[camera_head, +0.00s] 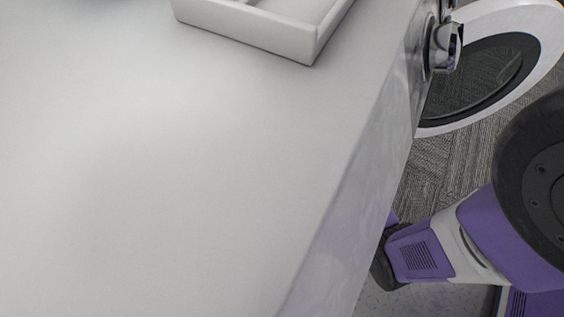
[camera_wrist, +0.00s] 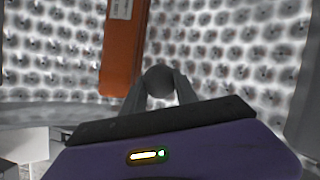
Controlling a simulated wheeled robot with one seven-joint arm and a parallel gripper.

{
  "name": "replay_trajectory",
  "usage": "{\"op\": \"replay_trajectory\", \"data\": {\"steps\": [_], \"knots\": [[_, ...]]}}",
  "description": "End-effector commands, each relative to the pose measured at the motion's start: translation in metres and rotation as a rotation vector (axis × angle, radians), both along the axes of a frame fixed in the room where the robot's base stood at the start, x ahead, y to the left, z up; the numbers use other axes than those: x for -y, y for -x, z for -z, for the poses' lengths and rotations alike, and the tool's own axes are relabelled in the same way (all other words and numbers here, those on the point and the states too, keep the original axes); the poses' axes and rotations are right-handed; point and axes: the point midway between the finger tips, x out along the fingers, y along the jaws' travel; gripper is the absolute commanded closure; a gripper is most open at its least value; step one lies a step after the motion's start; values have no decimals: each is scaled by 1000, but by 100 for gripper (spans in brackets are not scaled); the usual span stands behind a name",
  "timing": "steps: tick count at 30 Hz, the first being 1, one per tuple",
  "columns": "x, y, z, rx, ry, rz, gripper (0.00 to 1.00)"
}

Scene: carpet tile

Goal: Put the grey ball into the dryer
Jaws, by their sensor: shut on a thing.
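The grey ball (camera_wrist: 159,81) is between the fingertips of my gripper (camera_wrist: 160,88) in the wrist view, and the gripper is shut on it. Around and behind the ball, the wrist view shows the dimpled pale metal drum (camera_wrist: 225,50) of the dryer. In the head view the dryer's round door (camera_head: 545,25), white with a dark glass middle, stands open at the upper right. The head view does not show the gripper or the ball. The gap between the ball and the drum wall is hard to judge.
An orange-brown bar (camera_wrist: 122,50) runs along the drum behind the ball. A white surface (camera_head: 150,170) fills the left of the head view, with a white tray (camera_head: 250,27) at its top. Grey carpet (camera_head: 455,165) shows below the door.

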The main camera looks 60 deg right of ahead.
Motion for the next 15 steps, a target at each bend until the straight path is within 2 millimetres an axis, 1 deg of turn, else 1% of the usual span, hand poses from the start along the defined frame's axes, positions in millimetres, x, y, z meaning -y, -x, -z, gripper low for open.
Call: {"op": "replay_trajectory", "data": {"steps": [1, 5, 9, 12, 15], "knots": [[0, 0, 7, -1, -1, 1, 100], [0, 0, 13, 0, 0, 0, 100], [0, 0, 33, 0, -1, 0, 100], [0, 0, 44, 0, 0, 0, 100], [0, 0, 44, 1, 1, -1, 100]]}}
